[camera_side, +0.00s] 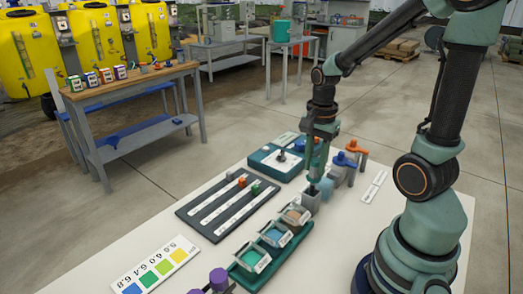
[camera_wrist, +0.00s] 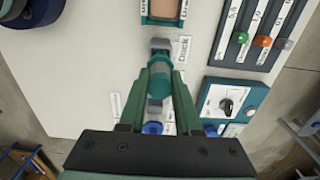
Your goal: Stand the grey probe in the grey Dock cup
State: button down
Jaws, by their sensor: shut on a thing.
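My gripper (camera_side: 317,182) is low over the white table, shut on the grey probe. In the wrist view the gripper (camera_wrist: 160,82) has its fingers on either side of the probe (camera_wrist: 160,72), whose blunt end looks grey-teal. The probe shows partly in the side view (camera_side: 327,187), beside the fingers. The grey Dock cup (camera_wrist: 160,44) is just beyond the probe in the wrist view, with the "Dock" label beside it. In the side view the cup (camera_side: 311,200) is just below the fingertips. Whether the probe touches the cup is unclear.
Blue-handled (camera_side: 344,160) and orange-handled (camera_side: 357,148) parts stand behind and right of the gripper. A green tray (camera_side: 250,276) with several tubs lies in front. A dark slider panel (camera_side: 205,222) and a teal knob box (camera_side: 272,165) lie left. Purple knobs (camera_side: 218,279) are at the front edge.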

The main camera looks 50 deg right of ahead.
aim_at(314, 175)
jog(key=shift+f, duration=1.95)
jog(key=c, duration=0.5)
grip_release()
jog(key=shift+r, duration=0.1)
jog(key=shift+r, duration=3.45)
